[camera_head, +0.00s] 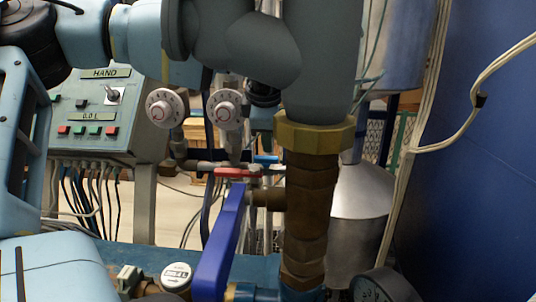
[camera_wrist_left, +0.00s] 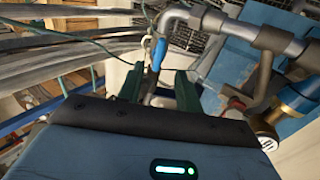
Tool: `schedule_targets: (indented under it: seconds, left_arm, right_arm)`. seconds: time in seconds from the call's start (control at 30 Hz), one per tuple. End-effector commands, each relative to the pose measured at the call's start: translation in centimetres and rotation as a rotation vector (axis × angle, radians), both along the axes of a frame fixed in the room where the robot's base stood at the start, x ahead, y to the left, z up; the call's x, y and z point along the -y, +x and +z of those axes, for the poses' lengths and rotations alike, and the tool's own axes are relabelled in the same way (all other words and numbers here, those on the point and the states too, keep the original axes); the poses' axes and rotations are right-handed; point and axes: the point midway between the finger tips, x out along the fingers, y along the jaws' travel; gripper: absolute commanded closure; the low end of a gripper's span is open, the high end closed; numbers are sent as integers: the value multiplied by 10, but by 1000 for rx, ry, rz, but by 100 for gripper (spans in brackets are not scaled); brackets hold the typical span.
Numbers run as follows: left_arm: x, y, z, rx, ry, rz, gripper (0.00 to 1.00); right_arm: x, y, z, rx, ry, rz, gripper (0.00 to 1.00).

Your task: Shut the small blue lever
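The small blue lever (camera_head: 266,159) sits in the middle of the head view, just behind a red lever (camera_head: 237,172) on the pipework. In the left wrist view a small blue handle (camera_wrist_left: 158,52) stands beyond the fingertips, in line with the gap between them. My left gripper (camera_wrist_left: 157,76) has its two dark green fingers apart, and I see no grip on the handle. Whether a finger touches it I cannot tell. In the head view I cannot make out the left fingertips. My right gripper is in neither view.
A large blue lever (camera_head: 220,245) rises in the foreground beside a thick brown pipe fitting (camera_head: 310,210) with a brass collar (camera_head: 315,135). A control box (camera_head: 95,115) and two dials (camera_head: 165,107) are left of it. Grey pipes (camera_wrist_left: 250,33) run close by in the wrist view.

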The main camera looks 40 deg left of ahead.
Motion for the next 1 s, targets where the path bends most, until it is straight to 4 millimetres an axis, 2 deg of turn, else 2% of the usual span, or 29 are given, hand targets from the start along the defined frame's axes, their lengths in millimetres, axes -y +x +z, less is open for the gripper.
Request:
schedule_targets:
  seconds: [0.5, 0.9, 0.93, 1.0]
  left_arm:
    - [-22, 25, -57, 0, -5, 3, 65]
    - [-25, 29, -65, 1, -5, 3, 65]
    - [-25, 29, -65, 1, -5, 3, 66]
    - [-24, 29, -65, 1, -5, 3, 75]
  right_arm:
    - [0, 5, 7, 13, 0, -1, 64]
    - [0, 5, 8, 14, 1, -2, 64]
    - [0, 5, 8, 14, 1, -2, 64]
    - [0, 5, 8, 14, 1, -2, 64]
